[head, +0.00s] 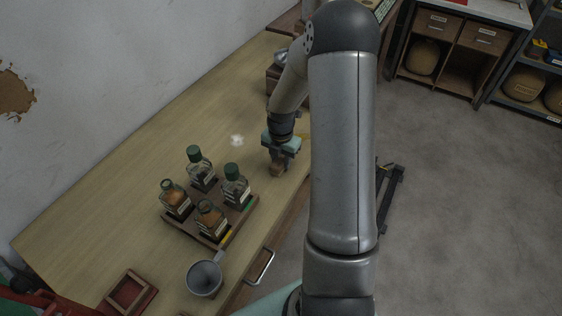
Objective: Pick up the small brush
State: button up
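My gripper (279,162), with a teal body, is low over the right side of the wooden table, pointing down. A small brown object (277,171) shows at its fingertips; it may be the small brush, but it is too small and too covered to be sure. I cannot tell whether the fingers are closed on it or only around it.
A dark tray (245,215) with several glass bottles stands left of and nearer than my gripper. A grey funnel or bowl (205,278) and a reddish wooden frame (128,293) are at the near end. A small whitish patch (237,140) marks the table, which is clear at left.

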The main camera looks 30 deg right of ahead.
jog(key=shift+c, duration=1.4)
jog(key=shift+r, duration=0.15)
jog(key=shift+r, duration=0.25)
notch_tip(320, 180, up, 2)
jog(key=s+a+r+b, duration=0.1)
jog(key=s+a+r, duration=0.7)
jog(key=s+r, duration=0.2)
jog(key=shift+s+a+r+b, duration=0.15)
jog(key=shift+s+a+b, duration=0.2)
jog(key=shift+s, duration=0.2)
